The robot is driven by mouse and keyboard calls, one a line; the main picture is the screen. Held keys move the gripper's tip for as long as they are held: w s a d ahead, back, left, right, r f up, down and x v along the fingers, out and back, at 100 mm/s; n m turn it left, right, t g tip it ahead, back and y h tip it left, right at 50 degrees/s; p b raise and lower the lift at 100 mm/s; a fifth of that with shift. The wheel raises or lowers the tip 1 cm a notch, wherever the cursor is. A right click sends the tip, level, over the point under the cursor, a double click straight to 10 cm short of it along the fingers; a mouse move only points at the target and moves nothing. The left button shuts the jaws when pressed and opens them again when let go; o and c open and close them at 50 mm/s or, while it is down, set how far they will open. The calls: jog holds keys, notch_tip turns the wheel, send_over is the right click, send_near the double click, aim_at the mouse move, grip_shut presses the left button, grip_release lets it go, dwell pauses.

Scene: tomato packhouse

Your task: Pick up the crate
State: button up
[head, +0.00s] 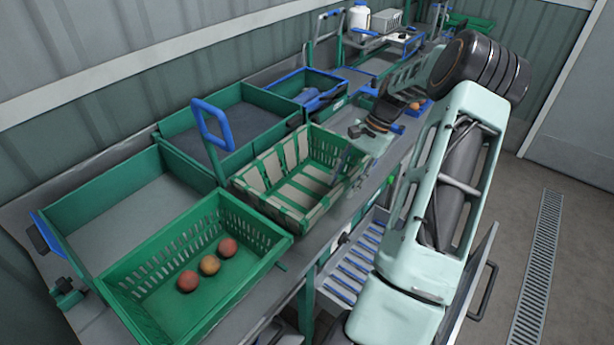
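A green slatted crate with pale panels (246,184) stands on the bench in the middle of the head view and looks empty. My gripper (343,164) points down at this crate's right end wall, at or just over its rim. Its fingers are small and partly hidden, so I cannot tell whether they are apart or shut on the rim. A second green crate (262,242), with perforated walls, sits at the front left and holds two red tomatoes and one orange tomato (209,265).
A green tray with a grey floor (125,222) lies behind the tomato crate. A dark-floored bin (228,125) with a blue handle (213,124) and a blue-rimmed bin (318,82) stand behind. A white bottle (359,20) is farther back. Open floor (575,235) lies to the right.

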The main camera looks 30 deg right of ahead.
jog(key=shift+x, duration=0.9)
jog(key=shift+c, duration=0.2)
grip_shut()
